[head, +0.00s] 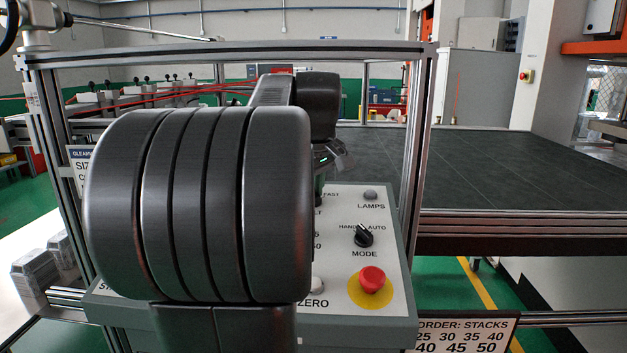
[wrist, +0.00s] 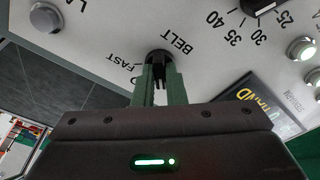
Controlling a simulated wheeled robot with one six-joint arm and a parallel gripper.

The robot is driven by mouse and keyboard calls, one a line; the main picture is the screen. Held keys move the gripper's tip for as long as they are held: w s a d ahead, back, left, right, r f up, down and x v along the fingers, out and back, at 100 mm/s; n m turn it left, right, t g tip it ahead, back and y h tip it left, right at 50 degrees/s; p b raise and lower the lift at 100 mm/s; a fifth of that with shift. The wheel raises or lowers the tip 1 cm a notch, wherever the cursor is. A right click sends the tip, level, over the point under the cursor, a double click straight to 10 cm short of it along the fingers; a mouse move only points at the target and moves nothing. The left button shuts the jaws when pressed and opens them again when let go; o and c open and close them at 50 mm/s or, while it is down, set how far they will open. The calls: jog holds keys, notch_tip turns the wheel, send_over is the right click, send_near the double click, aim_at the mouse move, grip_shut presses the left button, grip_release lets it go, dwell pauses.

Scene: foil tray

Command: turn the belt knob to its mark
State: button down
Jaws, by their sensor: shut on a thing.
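The belt knob (wrist: 158,58) is a black knob on the light control panel, beside the words BELT and FAST in the wrist view. My gripper (wrist: 156,86) has its two green fingers shut on the belt knob. The knob's pointer and its exact angle are mostly hidden by the fingers. In the head view my dark arm covers the belt knob, and only the back of my gripper (head: 322,165) shows above the panel.
On the panel (head: 345,222) are the LAMPS button (head: 370,195), the black MODE knob (head: 363,236) and a red emergency button (head: 372,279) on yellow. Another black knob (wrist: 258,5) with a number scale is near. Aluminium posts (head: 416,150) frame the panel; a dark belt surface (head: 500,165) lies behind.

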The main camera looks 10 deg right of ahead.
jog(key=shift+r+n+p, duration=0.1)
jog(key=shift+n+p, duration=0.25)
jog(key=shift+n, duration=0.45)
jog(key=c, duration=1.5)
grip_release()
jog(key=v, duration=1.3)
jog(key=shift+s+r, duration=0.1)
jog(key=shift+r, duration=0.25)
jog(key=shift+f, duration=0.15)
jog(key=x, duration=1.3)
jog(key=shift+f, duration=0.35)
